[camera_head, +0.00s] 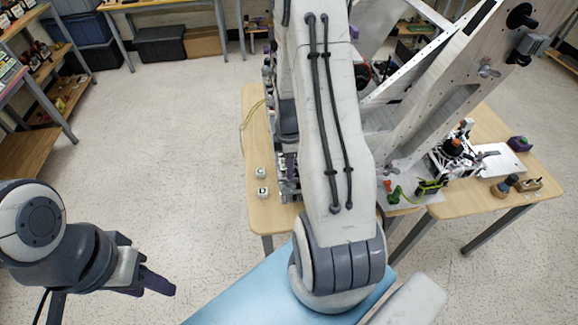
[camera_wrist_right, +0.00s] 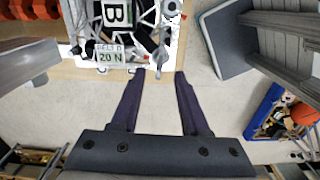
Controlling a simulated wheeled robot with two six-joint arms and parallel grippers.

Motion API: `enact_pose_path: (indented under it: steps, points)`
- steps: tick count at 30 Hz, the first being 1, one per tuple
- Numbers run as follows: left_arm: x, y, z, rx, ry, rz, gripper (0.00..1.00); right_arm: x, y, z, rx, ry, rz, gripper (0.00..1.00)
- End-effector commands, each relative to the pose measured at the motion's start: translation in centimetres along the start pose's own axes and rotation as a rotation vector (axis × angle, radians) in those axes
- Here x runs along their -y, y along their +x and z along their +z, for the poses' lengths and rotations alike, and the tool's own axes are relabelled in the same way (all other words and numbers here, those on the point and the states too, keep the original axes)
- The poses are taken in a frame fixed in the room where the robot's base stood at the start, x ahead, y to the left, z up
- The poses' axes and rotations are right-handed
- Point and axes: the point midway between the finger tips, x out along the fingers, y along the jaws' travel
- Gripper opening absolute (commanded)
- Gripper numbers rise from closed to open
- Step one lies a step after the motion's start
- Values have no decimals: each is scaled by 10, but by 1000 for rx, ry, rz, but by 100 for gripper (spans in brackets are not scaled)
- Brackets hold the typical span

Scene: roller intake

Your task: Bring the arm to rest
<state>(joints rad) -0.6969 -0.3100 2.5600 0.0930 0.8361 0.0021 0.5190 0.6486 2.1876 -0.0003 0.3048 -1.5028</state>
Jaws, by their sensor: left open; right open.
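My right arm (camera_head: 335,130) fills the middle of the head view, stretched out away from me over the wooden table. My left gripper (camera_head: 160,283) is at the lower left of the head view, over bare floor, and holds nothing visible.
A wooden table (camera_head: 255,190) with two small white cubes (camera_head: 262,182) stands under my right arm. A tall pale metal frame (camera_head: 440,90) rises close to its right. A blue bin (camera_wrist_right: 270,112) shows in the wrist view. Open floor (camera_head: 160,140) lies left.

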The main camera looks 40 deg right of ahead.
Motion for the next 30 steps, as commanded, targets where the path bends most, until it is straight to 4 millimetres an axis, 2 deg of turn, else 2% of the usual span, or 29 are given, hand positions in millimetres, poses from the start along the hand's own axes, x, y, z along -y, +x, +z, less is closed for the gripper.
enact_pose_path:
  steps: [1,2,20,23,26,29,30]
  points:
    - [-1,-9,0,0,1,0,50,0,-10,0,0,0,0,45]
    - [-1,-10,0,0,1,0,50,0,-11,0,0,0,0,45]
    - [0,-7,0,0,1,0,50,1,-11,-4,0,0,1,45]
    - [0,-3,0,0,1,0,50,6,-23,-28,-3,11,8,45]
    - [0,5,0,0,1,0,50,26,-46,-72,-12,42,16,45]
    - [1,14,1,0,1,0,50,65,-75,-122,-26,89,19,45]
    - [1,17,1,0,1,0,50,85,-85,-139,-32,111,17,45]
